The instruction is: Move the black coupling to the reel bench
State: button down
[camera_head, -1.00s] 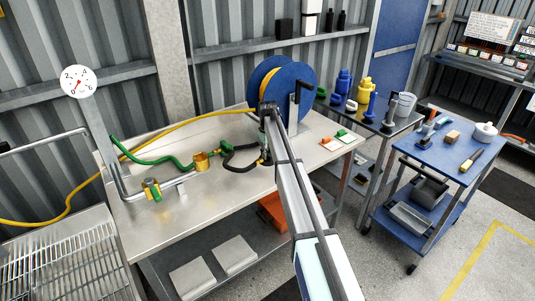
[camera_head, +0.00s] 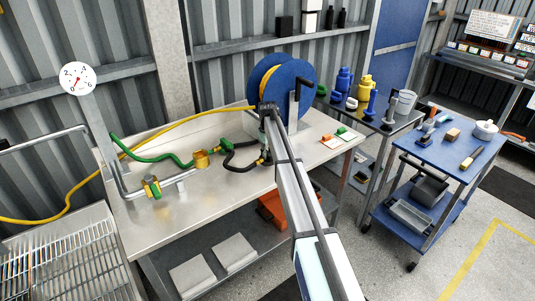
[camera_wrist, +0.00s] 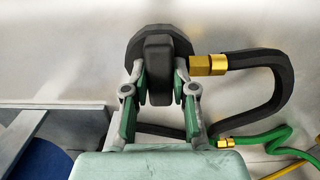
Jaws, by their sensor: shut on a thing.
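The black coupling (camera_wrist: 160,50) is a dark round body with a block-shaped grip, seen in the wrist view. My gripper (camera_wrist: 160,80) is shut on its grip, one finger on each side. In the head view my gripper (camera_head: 264,150) is over the right part of the steel reel bench (camera_head: 215,200), in front of the blue hose reel (camera_head: 275,80). There my arm hides most of the coupling. A black hose (camera_wrist: 270,62) with a brass end lies beside the coupling; I cannot tell whether they are joined, or whether the coupling touches the bench top.
A green hose (camera_head: 150,158), a brass fitting (camera_head: 201,160) and a yellow hose (camera_head: 180,125) lie on the bench left of my arm. A blue trolley (camera_head: 440,150) stands further right. The bench's front left is clear.

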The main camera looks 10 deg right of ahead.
jog(key=shift+f, duration=0.1)
jog(key=shift+f, duration=0.5)
jog(key=shift+f+b, duration=0.2)
jog(key=shift+b, duration=0.1)
dwell(0.3)
grip_release()
jog(key=shift+r, duration=0.2)
dwell(0.6)
jog(key=shift+r+p, duration=1.6)
jog(key=shift+r, duration=2.75)
